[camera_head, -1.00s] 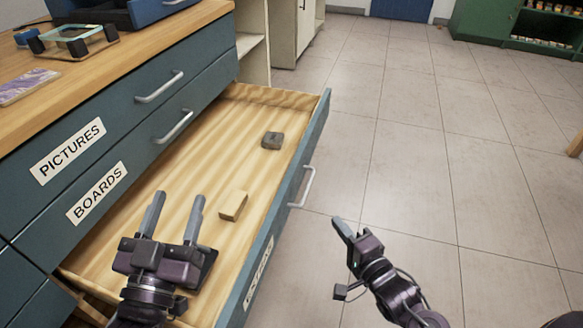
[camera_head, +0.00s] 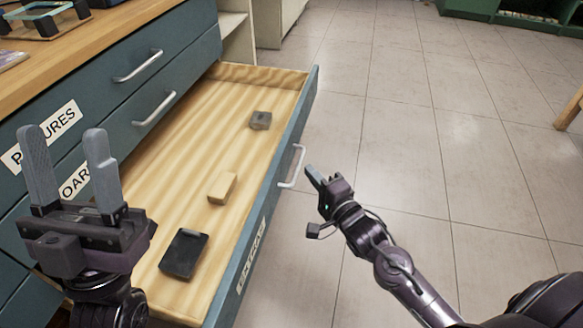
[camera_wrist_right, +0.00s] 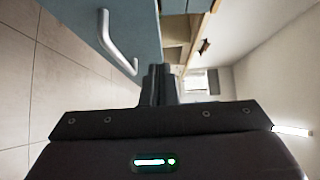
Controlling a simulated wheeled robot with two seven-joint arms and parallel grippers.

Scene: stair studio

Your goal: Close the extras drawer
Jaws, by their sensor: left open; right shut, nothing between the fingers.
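The extras drawer (camera_head: 206,128) is pulled far out of the blue-grey cabinet. Its front panel (camera_head: 268,195) carries a label and a silver handle (camera_head: 293,167). Inside lie a grey block (camera_head: 260,120), a tan block (camera_head: 222,187) and a black box (camera_head: 184,253). My right gripper (camera_head: 313,174) is shut and empty, just outside the front panel, close to the handle's right side. The right wrist view shows the handle (camera_wrist_right: 112,42) left of its fingers (camera_wrist_right: 158,85); contact cannot be told.
Two shut drawers with handles (camera_head: 138,66) sit above, labelled PICTURES and BOARDS, the labels partly hidden by my left gripper. The wooden worktop (camera_head: 100,40) holds a small framed stand (camera_head: 45,20). The tiled floor (camera_head: 430,130) to the right is clear.

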